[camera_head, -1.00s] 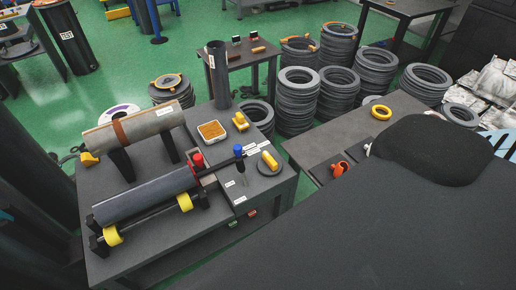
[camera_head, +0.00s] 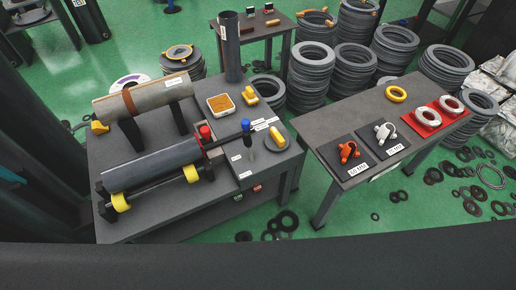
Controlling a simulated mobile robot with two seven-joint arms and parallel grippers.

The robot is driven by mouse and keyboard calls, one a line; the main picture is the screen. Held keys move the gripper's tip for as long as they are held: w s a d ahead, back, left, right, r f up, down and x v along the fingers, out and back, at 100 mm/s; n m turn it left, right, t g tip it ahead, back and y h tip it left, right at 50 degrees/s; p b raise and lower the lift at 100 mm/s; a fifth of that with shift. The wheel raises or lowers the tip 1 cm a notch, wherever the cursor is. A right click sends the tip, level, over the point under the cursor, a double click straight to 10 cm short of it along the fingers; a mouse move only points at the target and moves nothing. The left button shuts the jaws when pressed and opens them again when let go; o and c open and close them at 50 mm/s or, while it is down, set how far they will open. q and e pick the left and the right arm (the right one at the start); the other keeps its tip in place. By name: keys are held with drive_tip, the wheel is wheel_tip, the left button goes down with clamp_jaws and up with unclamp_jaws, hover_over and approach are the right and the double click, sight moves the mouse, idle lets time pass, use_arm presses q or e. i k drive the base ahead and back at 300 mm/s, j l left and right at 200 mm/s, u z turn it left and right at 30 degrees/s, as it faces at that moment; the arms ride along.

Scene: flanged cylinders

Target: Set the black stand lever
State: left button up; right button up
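A black stand (camera_head: 108,205) with yellow rollers (camera_head: 120,202) carries a dark grey cylinder (camera_head: 150,166) lying on its side, on the left table (camera_head: 180,217). At the stand's right end is an upright lever with a red knob (camera_head: 205,132). To its right stands another upright post with a blue knob (camera_head: 246,125), joined near its top to a dark bar. I cannot tell which of these is the stand lever. Nothing touches either knob. Neither of my grippers is in view.
A tan cylinder (camera_head: 150,96) rests on a rear support. An upright dark tube (camera_head: 231,50) and a tray (camera_head: 220,104) stand behind the levers. The right table (camera_head: 335,122) holds orange and white clamps and white rings on red plates. Green floor separates the tables.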

sight(246, 137)
drive_tip(key=i+l, duration=0.15)
drive_tip(key=l, duration=0.15)
drive_tip(key=i+l+u, duration=0.15)
drive_tip(key=i+l, duration=0.2)
drive_tip(key=l, duration=0.25)
drive_tip(key=i+l+u, duration=0.15)
drive_tip(key=l, duration=0.15)
